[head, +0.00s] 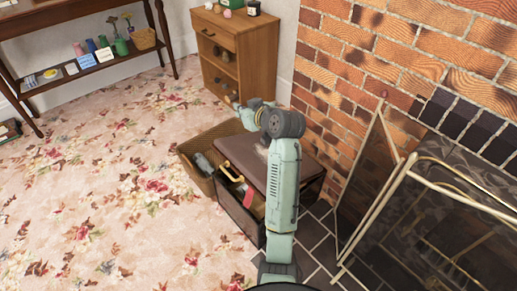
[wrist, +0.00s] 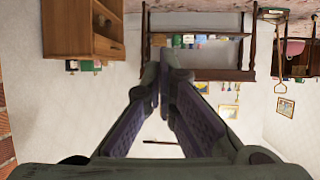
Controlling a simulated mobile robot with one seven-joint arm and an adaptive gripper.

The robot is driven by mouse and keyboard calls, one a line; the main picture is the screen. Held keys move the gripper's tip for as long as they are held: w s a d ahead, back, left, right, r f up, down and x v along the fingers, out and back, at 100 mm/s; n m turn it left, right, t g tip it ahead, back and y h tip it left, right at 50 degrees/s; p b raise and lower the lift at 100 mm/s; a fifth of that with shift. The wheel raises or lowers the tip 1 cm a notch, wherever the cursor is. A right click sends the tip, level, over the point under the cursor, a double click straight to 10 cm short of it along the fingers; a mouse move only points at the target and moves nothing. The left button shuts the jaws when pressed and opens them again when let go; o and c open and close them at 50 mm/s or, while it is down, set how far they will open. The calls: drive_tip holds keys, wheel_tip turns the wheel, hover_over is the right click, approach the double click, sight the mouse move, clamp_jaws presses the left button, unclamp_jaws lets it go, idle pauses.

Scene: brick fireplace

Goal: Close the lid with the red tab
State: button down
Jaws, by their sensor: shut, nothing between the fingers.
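A dark brown box (head: 236,212) stands on the floor by the hearth, with an opening along its left side. Its brown lid (head: 236,148) is above and behind the opening, and my arm covers part of it. A small red tab (head: 248,197) shows near the opening, just left of my arm. A yellow handle-shaped thing (head: 234,173) shows in the opening. My gripper (head: 238,104) is beyond the box and above the floor, pointing away from it to the left. In the wrist view my gripper (wrist: 163,65) has its fingertips together and holds nothing. The lid is not in the wrist view.
A wicker basket (head: 188,148) with a grey thing in it stands against the box's left side. A wooden cabinet (head: 260,50) is behind. A brick wall (head: 360,60) and a gold-framed fire screen (head: 350,225) bound the right. The flowered carpet (head: 110,180) at left is clear.

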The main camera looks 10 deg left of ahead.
drive_tip(key=s+d+f+g+p, duration=0.2)
drive_tip(key=s+d+f+g, duration=0.1)
drive_tip(key=d+f, duration=0.3)
drive_tip(key=s+d+f+g+p, duration=0.3)
drive_tip(key=s+d, duration=0.1)
drive_tip(key=d, duration=0.5)
drive_tip(key=p, duration=0.1)
approach(249, 171)
drive_tip(key=shift+w+a+r+m, duration=0.15)
drive_tip(key=shift+w+a+r, duration=0.2)
drive_tip(key=shift+w+a, duration=0.2)
drive_tip(key=shift+w+a+r+m, duration=0.15)
drive_tip(key=shift+w+a+r, duration=0.25)
drive_tip(key=shift+a, duration=0.2)
drive_tip(key=f, duration=0.2)
drive_tip(key=a+f+p, duration=0.1)
drive_tip(key=shift+s+a+f, duration=0.1)
drive_tip(key=shift+s+f, duration=0.1)
drive_tip(key=shift+s, duration=0.1)
drive_tip(key=shift+s+a+f, duration=0.1)
drive_tip(key=shift+s+f, duration=0.05)
drive_tip(key=shift+f, duration=0.4)
